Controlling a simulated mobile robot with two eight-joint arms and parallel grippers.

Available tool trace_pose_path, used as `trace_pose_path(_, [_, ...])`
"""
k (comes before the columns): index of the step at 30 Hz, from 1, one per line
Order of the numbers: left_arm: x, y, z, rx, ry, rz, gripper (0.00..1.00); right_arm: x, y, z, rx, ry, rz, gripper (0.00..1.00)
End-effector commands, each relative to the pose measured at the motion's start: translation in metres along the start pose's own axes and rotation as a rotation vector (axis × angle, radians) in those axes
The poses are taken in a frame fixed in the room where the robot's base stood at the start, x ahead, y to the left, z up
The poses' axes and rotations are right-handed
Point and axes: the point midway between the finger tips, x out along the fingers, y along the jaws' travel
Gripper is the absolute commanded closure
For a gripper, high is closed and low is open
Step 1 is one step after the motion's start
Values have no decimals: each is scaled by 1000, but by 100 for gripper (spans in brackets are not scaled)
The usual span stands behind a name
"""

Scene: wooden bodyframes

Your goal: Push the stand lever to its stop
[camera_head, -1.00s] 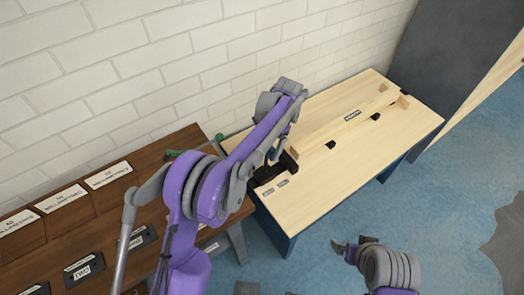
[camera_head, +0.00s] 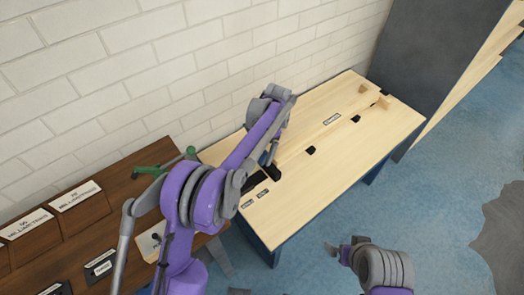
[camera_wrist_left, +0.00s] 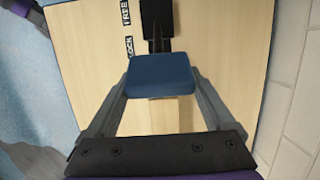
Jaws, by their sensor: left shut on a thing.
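The stand lever shows in the left wrist view as a blue square pad (camera_wrist_left: 160,75) in front of a black mount (camera_wrist_left: 155,25) on the light wooden top. My left gripper (camera_wrist_left: 160,90) is shut on the blue pad, one finger on each side. A FREE label (camera_wrist_left: 125,12) and a LOCK label (camera_wrist_left: 129,47) lie beside the mount. In the head view my left gripper (camera_head: 268,155) is over the left end of the bench (camera_head: 300,205), and my arm hides most of the lever. My right gripper (camera_head: 333,247) hangs over the floor, away from the bench; its jaw opening is unclear.
A long wooden bar (camera_head: 320,136) lies along the bench with small black blocks beside it. A dark brown table (camera_head: 112,225) with labelled panels and a green tool (camera_head: 165,165) stands at left. A white brick wall is behind. Blue floor is clear in front.

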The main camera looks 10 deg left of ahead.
Motion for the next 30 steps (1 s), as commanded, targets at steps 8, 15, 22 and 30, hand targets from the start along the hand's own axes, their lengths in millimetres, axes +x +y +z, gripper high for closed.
trace_pose_path(8, [1,1,-2,2,4,1,100,0,0,0,0,0,0,0])
trace_pose_path(15, [1,1,-1,1,1,1,0,0,0,0,0,0,0,0])
trace_pose_path(22, [-12,1,0,1,0,1,0,-1,0,-1,0,0,0,0])
trace_pose_path(30, [-66,1,-1,2,1,1,0,-6,0,-4,0,2,0,0])
